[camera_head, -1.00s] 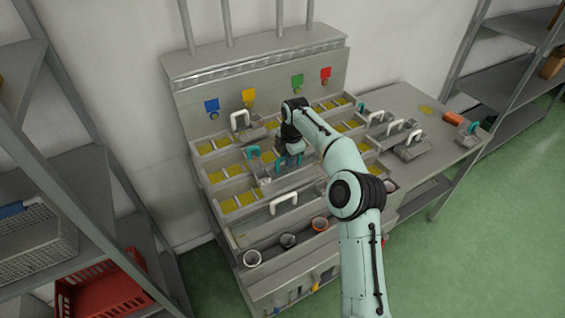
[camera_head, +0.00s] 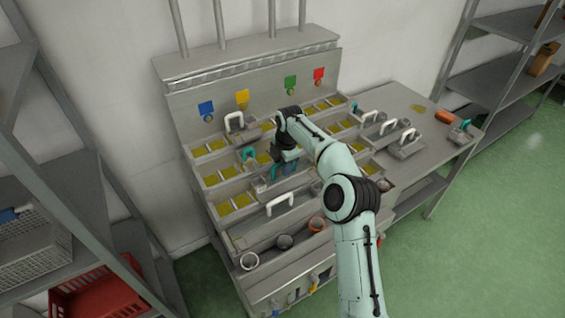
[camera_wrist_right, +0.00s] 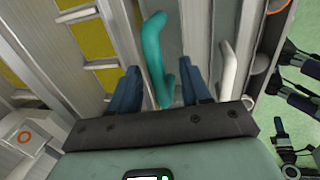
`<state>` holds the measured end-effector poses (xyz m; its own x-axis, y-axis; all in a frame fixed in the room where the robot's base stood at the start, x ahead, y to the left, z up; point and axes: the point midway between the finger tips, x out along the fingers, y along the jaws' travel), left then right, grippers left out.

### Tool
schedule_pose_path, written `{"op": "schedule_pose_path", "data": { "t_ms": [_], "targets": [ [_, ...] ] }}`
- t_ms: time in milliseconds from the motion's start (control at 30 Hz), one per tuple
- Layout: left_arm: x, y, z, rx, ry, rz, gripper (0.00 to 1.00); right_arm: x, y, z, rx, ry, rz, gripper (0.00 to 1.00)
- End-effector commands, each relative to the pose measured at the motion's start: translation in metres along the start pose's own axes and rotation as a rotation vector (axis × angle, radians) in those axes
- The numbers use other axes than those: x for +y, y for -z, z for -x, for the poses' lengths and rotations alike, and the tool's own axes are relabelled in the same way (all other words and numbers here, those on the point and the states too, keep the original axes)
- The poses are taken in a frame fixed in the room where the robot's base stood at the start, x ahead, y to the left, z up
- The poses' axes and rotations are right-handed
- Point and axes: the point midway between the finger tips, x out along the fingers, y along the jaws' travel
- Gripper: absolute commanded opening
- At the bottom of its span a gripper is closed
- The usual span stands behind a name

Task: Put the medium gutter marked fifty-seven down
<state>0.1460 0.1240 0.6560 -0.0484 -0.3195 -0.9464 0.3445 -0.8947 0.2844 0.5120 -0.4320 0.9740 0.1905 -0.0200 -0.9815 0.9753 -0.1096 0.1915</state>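My right gripper (camera_head: 286,168) is at the sloping, stepped rack, low over a grey gutter with a teal handle (camera_head: 273,172). In the right wrist view the gripper's two blue fingers (camera_wrist_right: 160,88) stand apart, one on each side of the teal handle (camera_wrist_right: 156,50). I see gaps between them and the handle, so the gripper looks open. The gutter under the handle (camera_wrist_right: 190,25) lies in the rack. Its marking is not readable, and my gripper hides part of it in the head view. My left gripper is not in view.
A white-handled gutter (camera_head: 280,203) lies just in front. Another teal handle (camera_head: 249,154) stands behind on the left. Several cups, one orange-rimmed (camera_head: 317,224), line the rack's front. More handled pieces rest on the side table (camera_head: 395,100). Shelves flank both sides.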

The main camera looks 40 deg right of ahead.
Motion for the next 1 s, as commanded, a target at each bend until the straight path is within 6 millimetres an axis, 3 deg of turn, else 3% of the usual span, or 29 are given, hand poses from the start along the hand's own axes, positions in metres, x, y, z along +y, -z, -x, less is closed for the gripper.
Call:
{"op": "schedule_pose_path", "data": {
  "t_ms": [367, 800, 1000],
  "targets": [
    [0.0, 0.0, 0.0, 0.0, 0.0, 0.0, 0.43, 0.002, 0.0, 0.009, 0.0, -0.002, 0.001, 0.47],
    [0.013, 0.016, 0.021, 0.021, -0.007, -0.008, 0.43, 0.005, 0.0, 0.103, -0.002, -0.005, 0.001, 0.47],
    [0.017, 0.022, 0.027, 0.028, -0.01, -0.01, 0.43, 0.004, 0.0, 0.127, -0.001, -0.002, 0.001, 0.47]
  ]
}}
